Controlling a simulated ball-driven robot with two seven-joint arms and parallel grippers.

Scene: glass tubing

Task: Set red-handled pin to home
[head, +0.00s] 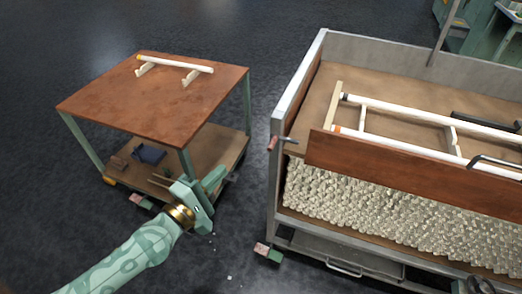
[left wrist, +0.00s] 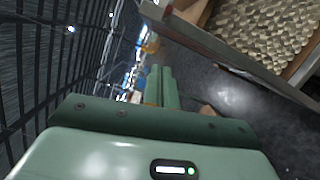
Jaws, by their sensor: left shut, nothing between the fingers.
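The red-handled pin (head: 273,143) sits at the near left corner of the big metal-framed cart in the head view. Its reddish grip sticks out left of the corner post, and its thin metal shaft points right, toward the brown side board (head: 400,172). My left gripper (head: 218,178) is lower and to the left of the pin, apart from it, over the gap between the two carts. Its fingers are shut and empty, and they show together in the left wrist view (left wrist: 161,84). My right gripper is not in view.
The big cart's metal frame (head: 297,78) holds white tubes on wooden racks above a bed of cut glass pieces (head: 380,220). A small brown-topped cart (head: 150,100) with one white tube stands at left. Dark floor (head: 275,45) lies clear behind the carts.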

